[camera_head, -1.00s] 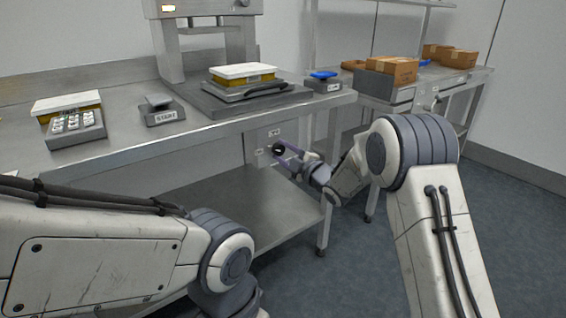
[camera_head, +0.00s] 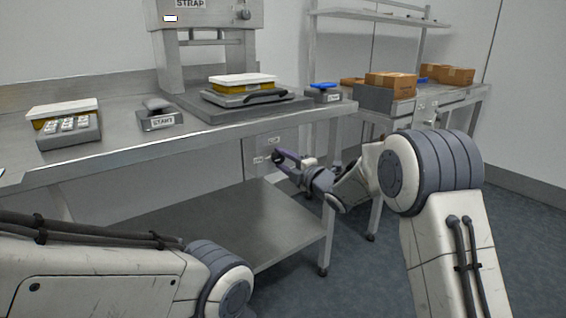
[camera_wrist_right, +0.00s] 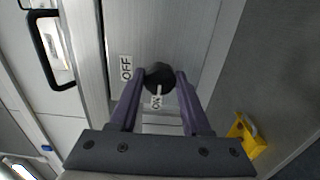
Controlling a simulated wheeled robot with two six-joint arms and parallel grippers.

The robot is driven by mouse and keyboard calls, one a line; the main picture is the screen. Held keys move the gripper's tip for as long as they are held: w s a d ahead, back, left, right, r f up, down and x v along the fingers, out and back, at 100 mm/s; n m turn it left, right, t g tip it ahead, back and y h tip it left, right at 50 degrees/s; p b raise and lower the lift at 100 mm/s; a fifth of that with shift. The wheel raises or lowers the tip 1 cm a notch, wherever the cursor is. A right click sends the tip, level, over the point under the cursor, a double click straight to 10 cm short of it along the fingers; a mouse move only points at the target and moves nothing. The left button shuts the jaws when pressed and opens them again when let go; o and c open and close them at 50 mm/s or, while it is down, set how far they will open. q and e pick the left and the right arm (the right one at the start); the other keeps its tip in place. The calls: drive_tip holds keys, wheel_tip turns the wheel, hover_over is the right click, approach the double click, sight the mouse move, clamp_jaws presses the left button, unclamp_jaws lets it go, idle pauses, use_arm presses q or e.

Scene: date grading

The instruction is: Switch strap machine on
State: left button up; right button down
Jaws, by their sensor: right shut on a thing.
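The strap machine (camera_head: 205,50) stands at the back of the steel table, with a STRAP sign and a small pale window on its head. Its platen holds a grey tray with a yellow, white-lidded box (camera_head: 242,82). A grey switch panel (camera_head: 262,143) with small labels sits below the tabletop. In the right wrist view, a round black knob (camera_wrist_right: 159,76) has a white pointer directed at the ON label (camera_wrist_right: 156,102); the OFF label (camera_wrist_right: 125,68) is to its left. My right gripper (camera_head: 281,157) is shut on the knob, a purple finger on each side. My left gripper is out of view.
A START pedestal (camera_head: 158,118), a keypad unit (camera_head: 68,130) and a blue-topped button box (camera_head: 323,93) stand on the table. A lower shelf (camera_head: 215,225) lies below the panel. Cardboard boxes (camera_head: 390,84) are on the right bench. A yellow object (camera_wrist_right: 246,138) shows in the right wrist view.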

drive_tip(key=shift+f, duration=0.1)
drive_tip(key=shift+c, duration=1.8)
unclamp_jaws()
drive_tip(key=shift+s+d, duration=0.3)
drive_tip(key=shift+s, duration=0.05)
drive_tip(key=p+v, duration=0.1)
drive_tip(key=v, duration=0.8)
drive_tip(key=shift+s+p, duration=0.25)
drive_tip(key=shift+p, duration=0.15)
